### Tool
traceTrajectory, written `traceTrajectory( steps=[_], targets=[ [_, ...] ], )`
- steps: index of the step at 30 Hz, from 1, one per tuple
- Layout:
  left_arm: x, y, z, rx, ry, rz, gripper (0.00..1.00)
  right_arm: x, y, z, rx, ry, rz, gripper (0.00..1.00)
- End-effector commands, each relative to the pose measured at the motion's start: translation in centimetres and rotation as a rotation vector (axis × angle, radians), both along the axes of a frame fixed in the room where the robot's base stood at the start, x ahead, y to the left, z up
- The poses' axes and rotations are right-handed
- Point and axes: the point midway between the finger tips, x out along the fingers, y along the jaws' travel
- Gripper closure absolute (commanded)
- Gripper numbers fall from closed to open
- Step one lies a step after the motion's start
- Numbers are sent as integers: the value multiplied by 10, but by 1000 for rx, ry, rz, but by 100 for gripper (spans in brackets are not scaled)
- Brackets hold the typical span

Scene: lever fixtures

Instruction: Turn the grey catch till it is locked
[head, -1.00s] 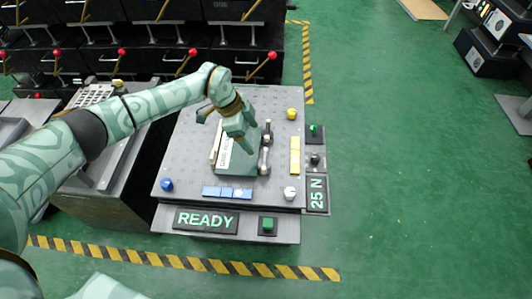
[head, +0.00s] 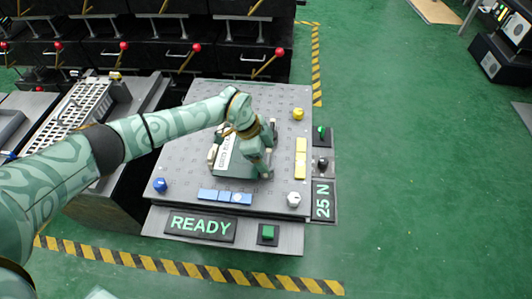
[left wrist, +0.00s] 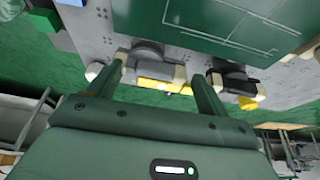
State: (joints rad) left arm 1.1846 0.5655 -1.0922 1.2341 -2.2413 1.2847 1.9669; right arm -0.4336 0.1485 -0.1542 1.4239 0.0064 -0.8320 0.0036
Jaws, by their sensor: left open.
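A green fixture (head: 232,171) with a white label stands on the grey plate. In the left wrist view, a grey catch (left wrist: 148,50) with pale ends is mounted on its side. A similar black catch (left wrist: 236,74) sits to its right. My left gripper (head: 264,165) is over the fixture's right side and hides most of the catches in the head view. In the left wrist view my left gripper (left wrist: 158,68) is open, with its fingers to either side of the grey catch's span. Contact cannot be told. My right gripper is not in view.
The plate (head: 180,140) carries blue (head: 226,196) and yellow (head: 300,158) strips and coloured knobs near its corners. A READY sign (head: 201,225) and a green button (head: 268,232) are in front. Green floor lies open beyond.

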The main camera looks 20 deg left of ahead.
Motion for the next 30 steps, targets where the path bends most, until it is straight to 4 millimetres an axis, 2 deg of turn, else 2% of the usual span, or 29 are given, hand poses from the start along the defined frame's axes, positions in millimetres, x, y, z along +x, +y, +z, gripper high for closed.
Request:
traceTrajectory(
  steps=[2,6,7,20,30],
  targets=[
    [0,0,0,0,0,0,22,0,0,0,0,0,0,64],
    [0,0,0,0,0,0,61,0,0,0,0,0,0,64],
    [0,0,0,0,0,0,67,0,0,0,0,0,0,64],
    [1,-1,1,0,-1,-67,66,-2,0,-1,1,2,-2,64],
    [4,-6,0,2,0,-323,66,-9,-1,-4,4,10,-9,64]
  ],
)
